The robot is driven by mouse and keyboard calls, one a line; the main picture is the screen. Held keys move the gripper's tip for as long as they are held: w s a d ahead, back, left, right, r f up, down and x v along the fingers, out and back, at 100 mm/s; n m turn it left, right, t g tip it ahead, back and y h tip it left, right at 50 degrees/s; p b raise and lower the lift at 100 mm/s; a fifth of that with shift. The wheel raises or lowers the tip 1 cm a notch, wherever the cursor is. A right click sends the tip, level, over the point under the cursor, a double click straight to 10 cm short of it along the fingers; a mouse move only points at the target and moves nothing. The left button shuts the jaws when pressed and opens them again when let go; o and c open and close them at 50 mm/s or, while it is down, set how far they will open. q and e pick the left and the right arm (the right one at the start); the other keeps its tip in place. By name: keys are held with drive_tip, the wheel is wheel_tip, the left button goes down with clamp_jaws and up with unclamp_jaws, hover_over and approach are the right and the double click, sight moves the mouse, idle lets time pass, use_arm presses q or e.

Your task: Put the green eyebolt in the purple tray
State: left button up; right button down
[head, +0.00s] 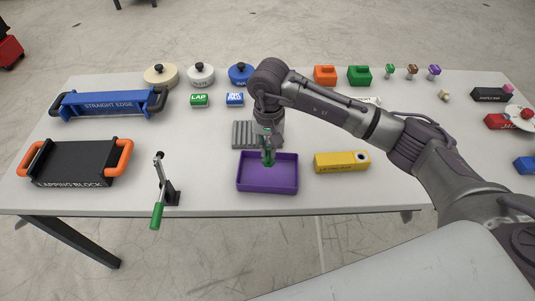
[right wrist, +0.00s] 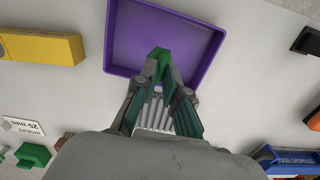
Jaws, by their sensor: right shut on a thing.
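The purple tray (head: 285,184) stands near the front middle of the table, and its floor looks empty. It also shows in the right wrist view (right wrist: 125,45). My right gripper (head: 268,152) points down over the tray's back part and is shut on the green eyebolt (head: 269,160). In the right wrist view my right gripper (right wrist: 160,80) has its fingers closed around the green eyebolt (right wrist: 159,56), whose shape is partly hidden by them. It appears above the tray floor. My left gripper is not in view.
A grey ribbed block (head: 242,134) sits just behind the tray. A yellow block (head: 342,161) is to its right, and a lever stand with green handle (head: 158,212) to its left. Small green, brown and purple pieces (head: 412,71) stand at the back right.

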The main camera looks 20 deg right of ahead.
sight(269, 152)
wheel_tip(269, 152, down, 4)
drive_tip(key=shift+r+p, duration=0.15)
drive_tip(key=shift+p, duration=0.55)
drive_tip(key=shift+f, duration=0.2)
drive_tip(key=shift+f, duration=0.1)
drive_tip(key=shift+f+b, duration=0.15)
drive_tip(key=shift+b, duration=0.2)
drive_tip(key=c, duration=1.2)
unclamp_jaws()
drive_tip(key=shift+c, duration=0.2)
